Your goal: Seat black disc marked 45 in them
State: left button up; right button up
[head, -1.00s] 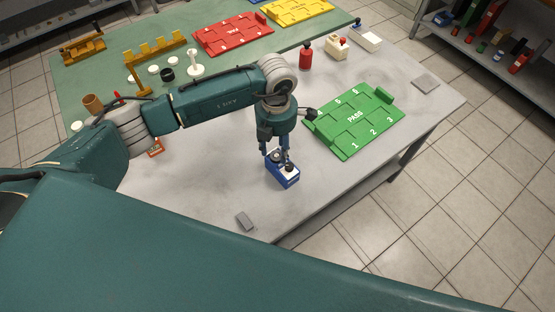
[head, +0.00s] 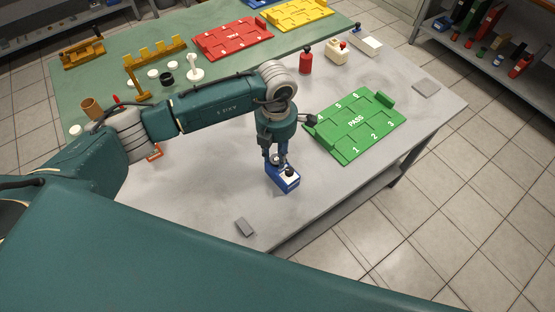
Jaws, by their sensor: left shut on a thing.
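My left gripper (head: 278,157) points down over a small blue block (head: 288,184) with a pale top and a black knob (head: 290,172). It is shut on a small dark disc-like piece at the block's rear left. The piece is mostly hidden by the fingers, and I cannot read a 45 on it. I cannot tell whether it touches the block. A black ring-shaped piece (head: 166,78) stands among white discs on the green mat at the back left. My right gripper is not in view.
A green board marked PASS (head: 343,148) lies right of the gripper, with a black-knobbed piece (head: 311,120) at its left edge. A red bottle (head: 306,62) stands behind. The grey tabletop between is clear.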

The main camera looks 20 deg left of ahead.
pick_arm(q)
jog(key=shift+r+p, duration=1.15)
jog(key=shift+r, duration=1.15)
jog(key=shift+r, duration=0.1)
